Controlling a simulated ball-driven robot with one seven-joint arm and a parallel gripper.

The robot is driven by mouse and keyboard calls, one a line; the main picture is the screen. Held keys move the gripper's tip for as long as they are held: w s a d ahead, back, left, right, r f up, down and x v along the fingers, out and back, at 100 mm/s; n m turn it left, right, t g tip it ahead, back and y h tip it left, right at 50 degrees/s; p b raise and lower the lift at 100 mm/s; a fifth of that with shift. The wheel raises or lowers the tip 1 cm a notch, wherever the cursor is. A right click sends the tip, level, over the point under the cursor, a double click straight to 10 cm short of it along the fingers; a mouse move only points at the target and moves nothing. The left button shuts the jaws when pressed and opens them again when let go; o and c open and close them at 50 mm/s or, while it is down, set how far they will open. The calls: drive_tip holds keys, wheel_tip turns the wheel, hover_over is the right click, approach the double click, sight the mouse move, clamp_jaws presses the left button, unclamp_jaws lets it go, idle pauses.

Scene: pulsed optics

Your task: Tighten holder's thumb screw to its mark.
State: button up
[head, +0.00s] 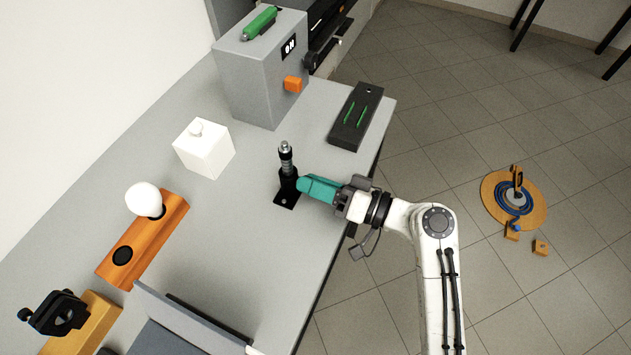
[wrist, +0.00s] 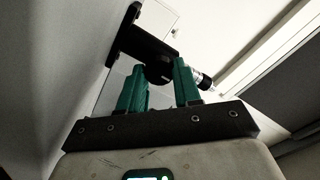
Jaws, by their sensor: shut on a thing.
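The black holder (head: 287,184) stands upright on its flat foot near the right edge of the grey bench, with a silver-topped post (head: 285,150) in it. In the wrist view the holder (wrist: 138,44) lies tilted across the picture, and the post's silver end (wrist: 204,82) shows at right. My gripper (head: 302,184) reaches the holder from the right, at its lower half. Its teal fingers (wrist: 160,76) are shut on a dark round part at the holder's side, the thumb screw (wrist: 157,75). The fingers partly hide the screw. I cannot make out its mark.
A grey box (head: 257,85) with an orange button and a black tray (head: 339,130) with green sticks stand behind. A white block (head: 204,157) and an orange stand (head: 172,220) with a white bulb (head: 144,199) are left. Bare bench (head: 235,235) lies between.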

drive_tip(key=o, duration=1.1)
drive_tip(key=shift+c, duration=0.2)
drive_tip(key=b+v, duration=0.2)
drive_tip(key=v, duration=0.8)
drive_tip(key=shift+d, duration=0.4)
drive_tip(key=shift+s, duration=0.1)
drive_tip(key=s+d+f+m+g+h, duration=0.3)
drive_tip(key=s+d+f+h, duration=0.9)
drive_tip(key=s+f, duration=0.4)
drive_tip(key=s+d+m+g+h, duration=0.2)
drive_tip(key=s+d+h, duration=0.3)
drive_tip(key=s+d, duration=0.1)
drive_tip(key=shift+s+d, duration=0.35)
drive_tip(key=shift+d, duration=0.5)
